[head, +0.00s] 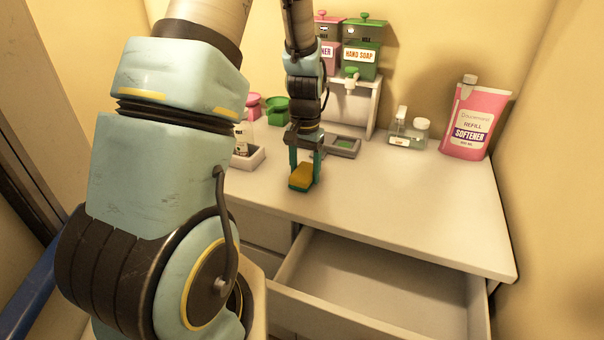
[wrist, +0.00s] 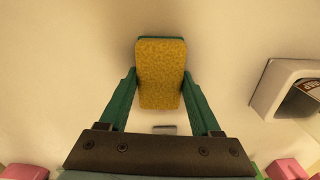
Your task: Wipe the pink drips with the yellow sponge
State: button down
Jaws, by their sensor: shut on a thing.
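My gripper (head: 304,174) is shut on the yellow sponge (head: 301,178), which has a green layer. In the wrist view my gripper (wrist: 160,78) has one finger on each side of the sponge (wrist: 161,90), and its yellow face shows. The sponge is over the front part of the white counter (head: 390,205). I cannot tell whether it touches the surface. I can see no pink drips in either view; my arm hides part of the counter on the left.
A drawer (head: 385,275) stands open below the counter front. A white tray (head: 250,160) holding a bottle is left of the sponge. Behind are the green hand soap dispenser (head: 362,54), a grey tray (head: 345,147), clear bottles (head: 405,130) and a pink softener pouch (head: 474,118).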

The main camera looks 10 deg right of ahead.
aim_at(299, 177)
jog(key=shift+w+d+f+p, duration=0.1)
jog(key=shift+w+d, duration=0.45)
jog(key=shift+w, duration=0.45)
jog(key=shift+w+d+f+p, duration=0.1)
jog(key=shift+w+d, duration=0.45)
jog(key=shift+w, duration=0.45)
jog(key=shift+w+d+f+p, duration=0.1)
jog(key=shift+w+d, duration=0.45)
jog(key=shift+w, duration=0.45)
jog(key=shift+w+d, duration=0.15)
jog(key=shift+w, duration=0.15)
jog(key=shift+w+r, duration=0.15)
jog(key=shift+r, duration=0.1)
jog(key=shift+s+a+f, duration=0.1)
jog(key=shift+s+a, duration=0.5)
jog(key=shift+s, duration=0.55)
jog(key=shift+s+a+f, duration=0.1)
jog(key=shift+s+a, duration=0.5)
jog(key=shift+s, duration=0.55)
jog(key=shift+s+a, duration=0.6)
jog(key=shift+s, duration=0.55)
jog(key=shift+s+a+r, duration=0.1)
jog(key=shift+s+a, duration=0.35)
jog(key=shift+s, duration=0.4)
jog(key=shift+s+a, duration=0.45)
jog(key=shift+s, duration=0.35)
jog(key=shift+r, duration=0.1)
jog(key=shift+r+p, duration=2.35)
jog(key=shift+r, duration=0.55)
